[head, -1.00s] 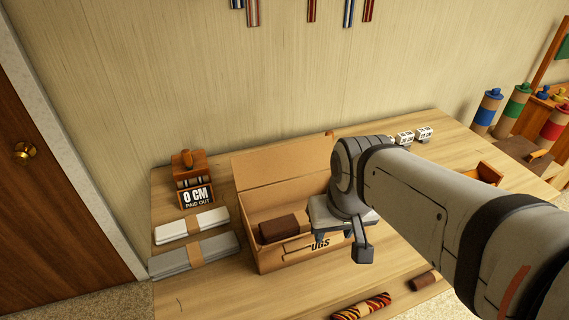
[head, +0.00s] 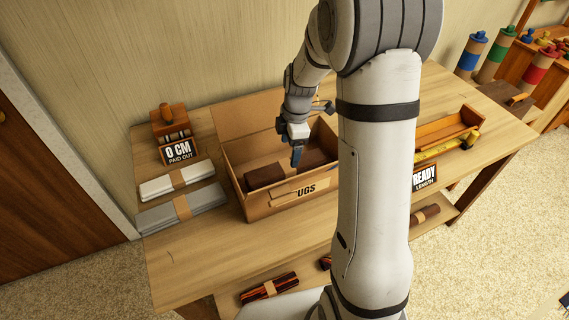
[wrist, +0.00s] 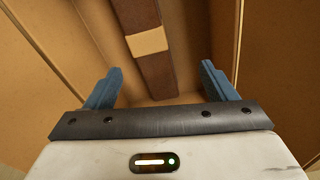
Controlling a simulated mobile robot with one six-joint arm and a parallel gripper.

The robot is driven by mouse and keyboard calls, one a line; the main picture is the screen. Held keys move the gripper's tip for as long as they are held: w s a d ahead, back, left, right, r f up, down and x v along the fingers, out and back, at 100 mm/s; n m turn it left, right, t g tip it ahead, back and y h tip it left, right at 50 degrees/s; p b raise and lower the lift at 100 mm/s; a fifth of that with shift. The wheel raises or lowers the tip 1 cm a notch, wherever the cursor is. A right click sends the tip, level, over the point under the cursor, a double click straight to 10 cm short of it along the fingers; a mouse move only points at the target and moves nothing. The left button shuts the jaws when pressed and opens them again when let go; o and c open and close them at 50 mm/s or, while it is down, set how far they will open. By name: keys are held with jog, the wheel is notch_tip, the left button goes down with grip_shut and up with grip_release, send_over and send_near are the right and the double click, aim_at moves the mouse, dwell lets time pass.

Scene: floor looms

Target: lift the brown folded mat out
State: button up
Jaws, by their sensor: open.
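The brown folded mat (head: 264,176) lies inside an open cardboard box (head: 270,206) marked "UGS" on the table. The wrist view shows the mat (wrist: 157,75) as a long dark brown strip with a tan band around it, lying on the box floor. My gripper (head: 297,160) points down into the box and hides part of the mat in the head view. In the wrist view my gripper (wrist: 160,84) is open, its blue fingers apart on either side of the mat's line. I cannot tell how far above the mat the fingertips are.
The raised lid (head: 240,118) stands behind the box. An orange tray (head: 448,130) and yellow tape (head: 435,150) are on the right.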

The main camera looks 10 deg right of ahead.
aim_at(287, 165)
jog(key=f, duration=0.1)
jog(key=w+f+n, duration=0.1)
jog(key=f+n, duration=0.1)
jog(key=shift+w+d+f, duration=0.1)
jog(key=shift+w+f, duration=0.05)
jog(key=shift+w, duration=0.2)
jog(key=f, duration=0.7)
jog(key=shift+w+a+f+p, duration=0.1)
jog(key=shift+a+f+p, duration=0.2)
jog(key=shift+p, duration=0.1)
jog(key=shift+c, duration=0.2)
jog(key=shift+r, duration=0.1)
jog(key=c, duration=1.3)
